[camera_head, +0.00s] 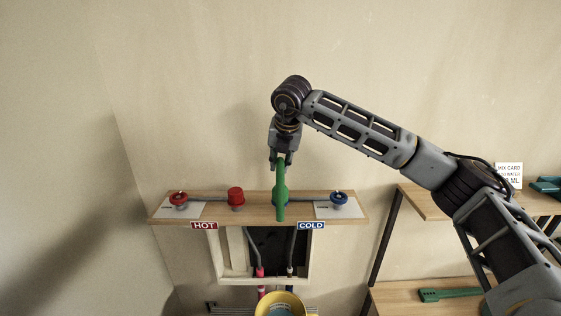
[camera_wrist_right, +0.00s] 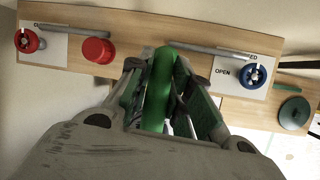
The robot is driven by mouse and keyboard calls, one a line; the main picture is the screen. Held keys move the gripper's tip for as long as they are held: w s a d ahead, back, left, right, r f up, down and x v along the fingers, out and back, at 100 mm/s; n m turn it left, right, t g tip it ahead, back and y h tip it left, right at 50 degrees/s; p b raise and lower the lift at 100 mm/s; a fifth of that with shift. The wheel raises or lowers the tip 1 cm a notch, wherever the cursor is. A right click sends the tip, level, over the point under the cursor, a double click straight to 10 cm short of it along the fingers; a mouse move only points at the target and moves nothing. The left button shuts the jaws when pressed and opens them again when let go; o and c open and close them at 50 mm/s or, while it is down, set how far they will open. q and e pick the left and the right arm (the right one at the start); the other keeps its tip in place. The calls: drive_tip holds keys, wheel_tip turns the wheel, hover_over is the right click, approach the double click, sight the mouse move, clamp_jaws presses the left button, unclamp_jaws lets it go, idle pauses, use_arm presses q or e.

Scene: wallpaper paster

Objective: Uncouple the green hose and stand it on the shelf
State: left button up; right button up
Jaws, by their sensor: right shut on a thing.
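The green hose (camera_head: 280,205) is a curved green piece at the middle of the wooden wall ledge (camera_head: 258,213), between the red and blue valves. Its near end hangs over the ledge's front edge. My right gripper (camera_head: 281,160) comes down from above and is shut on the hose's upper part. In the right wrist view the hose (camera_wrist_right: 158,88) runs between the two fingers of the gripper (camera_wrist_right: 160,75). Whether the hose is still joined to the pipe behind it cannot be told. The shelf unit's upper board (camera_head: 425,206) is at the right. My left gripper is out of view.
A red valve (camera_head: 179,199), red cap (camera_head: 236,197) and blue valve (camera_head: 339,199) flank the hose. A yellow bucket (camera_head: 281,306) is below. The lower shelf (camera_head: 392,299) holds a green tool (camera_head: 448,294). A card (camera_head: 508,175) and teal object (camera_head: 546,185) are at upper right.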

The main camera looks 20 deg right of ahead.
drive_tip(key=shift+r, duration=0.15)
clamp_jaws()
drive_tip(key=shift+w+r, duration=0.1)
drive_tip(key=shift+r, duration=0.15)
drive_tip(key=shift+r+p, duration=0.35)
drive_tip(key=shift+r, duration=0.15)
drive_tip(key=shift+r+p, duration=0.65)
drive_tip(key=shift+r, duration=0.9)
